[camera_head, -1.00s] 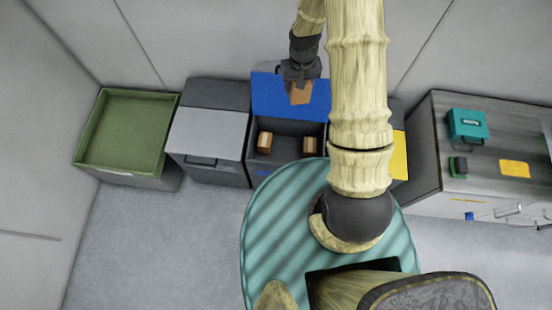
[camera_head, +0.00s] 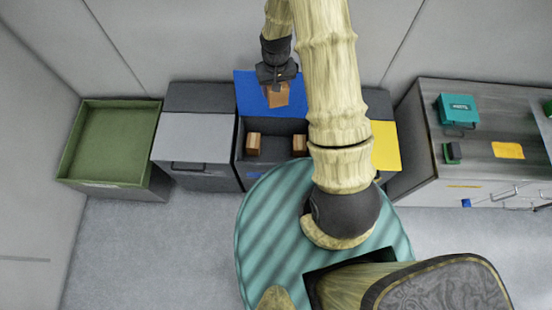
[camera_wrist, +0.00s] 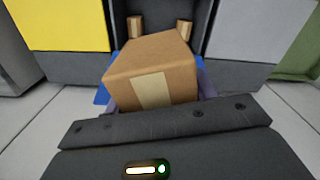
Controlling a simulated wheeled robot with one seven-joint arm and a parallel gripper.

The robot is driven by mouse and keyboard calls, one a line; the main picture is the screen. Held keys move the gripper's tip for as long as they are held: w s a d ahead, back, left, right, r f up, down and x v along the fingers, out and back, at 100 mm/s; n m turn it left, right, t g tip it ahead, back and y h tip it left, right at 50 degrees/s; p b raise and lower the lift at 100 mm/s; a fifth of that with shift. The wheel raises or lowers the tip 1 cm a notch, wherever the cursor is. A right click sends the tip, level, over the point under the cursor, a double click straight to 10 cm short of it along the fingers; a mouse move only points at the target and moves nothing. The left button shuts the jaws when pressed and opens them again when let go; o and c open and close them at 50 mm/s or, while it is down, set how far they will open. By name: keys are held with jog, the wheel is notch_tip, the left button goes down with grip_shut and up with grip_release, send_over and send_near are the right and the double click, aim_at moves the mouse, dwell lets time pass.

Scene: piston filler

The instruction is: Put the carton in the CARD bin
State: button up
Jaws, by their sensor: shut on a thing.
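The brown carton (camera_head: 277,96) is held by my gripper (camera_head: 275,82) in front of the raised blue lid (camera_head: 258,100) of an open bin, as the head view shows it. In the wrist view the carton (camera_wrist: 152,70), with a pale tape strip, sits between the fingers of my gripper (camera_wrist: 155,98). The open dark bin (camera_head: 273,173) has two small brown boxes (camera_head: 253,143) inside. I cannot read a CARD label on it; some blue marking on its front is too small to read.
A grey-lidded bin (camera_head: 196,137) stands left of the open bin, and a green open tray (camera_head: 112,184) is further left. A yellow-lidded bin (camera_head: 385,146) is to the right. A bench with a teal box (camera_head: 458,109) stands at the far right.

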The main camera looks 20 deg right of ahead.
notch_tip(320, 180, down, 41)
jog(key=m+b, duration=0.3)
jog(key=b, duration=3.9)
jog(key=shift+b, duration=0.35)
jog(key=shift+r, duration=0.1)
jog(key=b, duration=0.3)
send_near(276, 156)
jog(key=shift+s, duration=0.1)
notch_tip(276, 156, down, 5)
jog(key=shift+b, duration=1.25)
jog(key=shift+r, duration=0.1)
jog(key=o, duration=1.1)
jog(key=shift+c, duration=0.2)
